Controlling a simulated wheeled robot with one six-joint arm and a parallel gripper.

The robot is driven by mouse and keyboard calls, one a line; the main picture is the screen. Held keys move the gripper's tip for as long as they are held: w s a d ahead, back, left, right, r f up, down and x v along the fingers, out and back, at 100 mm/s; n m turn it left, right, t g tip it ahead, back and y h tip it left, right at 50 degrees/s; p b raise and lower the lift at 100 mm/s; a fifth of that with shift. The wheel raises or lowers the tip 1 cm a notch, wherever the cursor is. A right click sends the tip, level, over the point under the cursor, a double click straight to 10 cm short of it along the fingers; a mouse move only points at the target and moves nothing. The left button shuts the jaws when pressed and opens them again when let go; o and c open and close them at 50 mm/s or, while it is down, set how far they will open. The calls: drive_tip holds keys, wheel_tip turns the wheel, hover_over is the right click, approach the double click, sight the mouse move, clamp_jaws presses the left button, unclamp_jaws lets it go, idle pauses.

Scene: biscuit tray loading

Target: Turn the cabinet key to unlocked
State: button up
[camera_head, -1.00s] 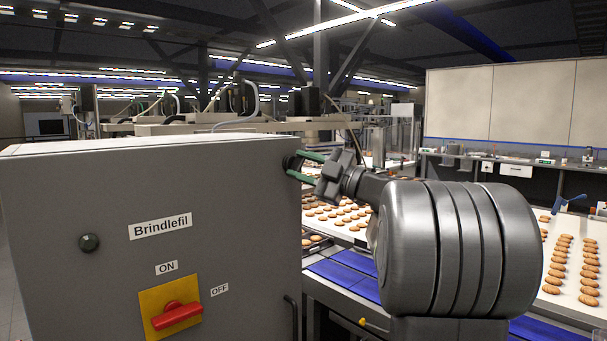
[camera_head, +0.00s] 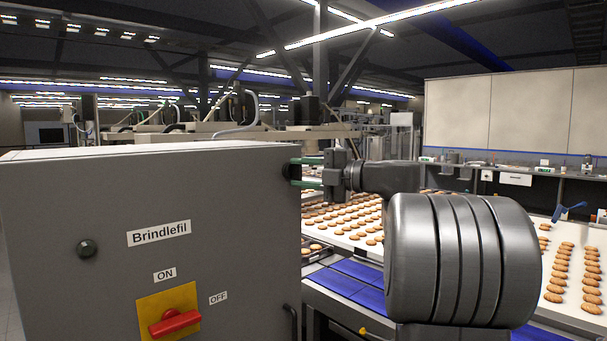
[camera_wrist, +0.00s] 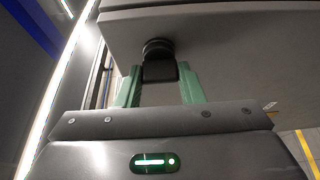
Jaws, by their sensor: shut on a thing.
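The grey cabinet (camera_head: 60,230) stands at the left in the head view, with a label reading "Brindlefil". My gripper (camera_head: 303,172) is at its right side, near the top edge. In the wrist view my gripper's green fingers (camera_wrist: 158,85) are shut on the dark key (camera_wrist: 160,71), one finger on each side. The key sits against a round dark lock collar (camera_wrist: 157,46) on the cabinet face. In the head view the fingers mostly hide the key. Lock markings are not visible, so I cannot tell the key's lock state.
The cabinet front has a red switch (camera_head: 175,322) on a yellow plate between ON and OFF labels, and a dark round knob (camera_head: 86,249). Biscuits on a white tray (camera_head: 372,214) and a blue conveyor (camera_head: 355,285) lie behind and below my arm.

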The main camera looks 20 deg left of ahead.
idle(0.4)
drive_tip(key=o, duration=1)
drive_tip(key=d+b, duration=0.1)
drive_tip(key=d, duration=1.2)
drive_tip(key=shift+d, duration=0.4)
drive_tip(key=shift+a, duration=0.1)
drive_tip(key=a+p, duration=0.1)
drive_tip(key=a, duration=1.2)
drive_tip(key=shift+a, duration=0.35)
